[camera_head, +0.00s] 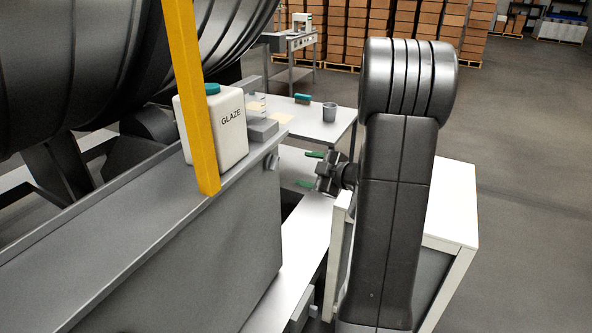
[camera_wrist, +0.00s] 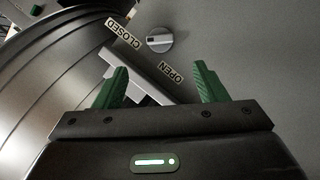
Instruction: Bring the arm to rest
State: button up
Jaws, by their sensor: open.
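My gripper (camera_head: 309,169) is beside the end of the grey housing, right of the white GLAZE jug (camera_head: 222,128) in the head view. Its green fingers are apart with nothing between them; they also show in the wrist view (camera_wrist: 160,86). Beyond the fingertips in the wrist view is a round grey knob (camera_wrist: 159,40) on a panel, with CLOSED and OPEN labels beside it. The fingers do not touch the knob. My dark arm stands upright right of centre in the head view and bends toward the housing.
The large dark drum (camera_head: 70,70) fills the upper left, with a yellow post (camera_head: 190,90) in front. A white table (camera_head: 325,128) behind my gripper holds a grey cup (camera_head: 329,112) and a brush. Open floor lies at right.

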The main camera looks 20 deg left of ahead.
aim_at(277, 164)
jog(key=shift+s+d+r, duration=0.15)
jog(key=shift+s+d, duration=0.1)
jog(key=shift+d, duration=0.25)
jog(key=shift+a, duration=0.15)
jog(key=p+x, duration=0.2)
jog(key=x, duration=1.1)
jog(key=shift+a, duration=0.15)
jog(key=shift+w+a, duration=0.1)
jog(key=shift+a, duration=0.1)
